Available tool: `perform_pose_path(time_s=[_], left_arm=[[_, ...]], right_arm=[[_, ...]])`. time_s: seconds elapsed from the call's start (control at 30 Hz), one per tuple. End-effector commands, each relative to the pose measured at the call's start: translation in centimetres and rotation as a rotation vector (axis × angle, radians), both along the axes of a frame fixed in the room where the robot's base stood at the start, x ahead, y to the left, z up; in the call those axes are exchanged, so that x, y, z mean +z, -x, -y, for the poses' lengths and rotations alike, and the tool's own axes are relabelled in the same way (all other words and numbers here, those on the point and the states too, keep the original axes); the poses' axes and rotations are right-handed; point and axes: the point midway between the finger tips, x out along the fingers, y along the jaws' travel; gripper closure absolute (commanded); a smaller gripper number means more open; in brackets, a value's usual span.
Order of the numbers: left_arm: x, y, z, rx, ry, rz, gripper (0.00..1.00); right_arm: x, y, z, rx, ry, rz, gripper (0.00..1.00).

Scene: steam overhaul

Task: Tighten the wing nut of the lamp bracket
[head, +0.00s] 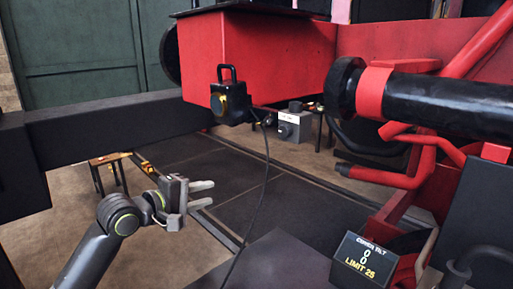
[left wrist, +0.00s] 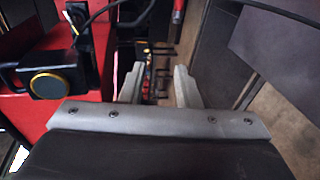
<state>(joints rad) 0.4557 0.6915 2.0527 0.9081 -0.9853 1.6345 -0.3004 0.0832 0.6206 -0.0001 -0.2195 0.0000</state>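The black lamp (head: 229,98) with a loop handle and a yellowish ring hangs at the front corner of the red box. It also shows at the left of the left wrist view (left wrist: 56,74), where its gold ring faces me. Small dark bracket parts (left wrist: 83,28) stand beside it; I cannot clearly make out the wing nut. My left gripper (head: 212,193) is below and left of the lamp, apart from it. Its two fingers are spread with nothing between them, also in the left wrist view (left wrist: 158,78). My right gripper is not in view.
A dark beam (head: 110,128) runs in from the left at lamp height. A thin black cable (head: 266,170) hangs below the lamp. A black and red cylinder (head: 430,98) and red pipes fill the right. A sign reading "LIMIT 25" (head: 366,262) stands at lower right.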

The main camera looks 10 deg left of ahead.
Motion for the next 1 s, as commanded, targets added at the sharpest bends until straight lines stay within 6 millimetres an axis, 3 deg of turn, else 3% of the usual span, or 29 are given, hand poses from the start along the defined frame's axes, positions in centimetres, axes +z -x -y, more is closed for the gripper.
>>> perform_pose_path(time_s=[0.03, 0.1, 0.2, 0.3, 0.57, 1.0], left_arm=[[3.2, -0.8, -0.1, -0.004, 0.079, 0.015, 0.71], [6.7, -1.3, -0.1, -0.014, 0.192, 0.017, 0.71], [10.3, -1.6, -0.1, -0.028, 0.312, 0.015, 0.71], [12.4, -1.7, -0.1, -0.041, 0.381, 0.011, 0.71], [13.2, -2.8, 0.6, -0.046, 0.413, 0.008, 0.71], [13.3, -8.3, 4.3, -0.046, 0.412, 0.005, 0.71]], right_arm=[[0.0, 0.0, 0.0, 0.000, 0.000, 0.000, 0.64], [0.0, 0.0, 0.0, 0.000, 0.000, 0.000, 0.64], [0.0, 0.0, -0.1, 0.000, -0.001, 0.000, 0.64], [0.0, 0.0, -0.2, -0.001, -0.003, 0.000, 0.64], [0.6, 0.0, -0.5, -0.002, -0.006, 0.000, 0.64], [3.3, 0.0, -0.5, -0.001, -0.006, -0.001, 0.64]])
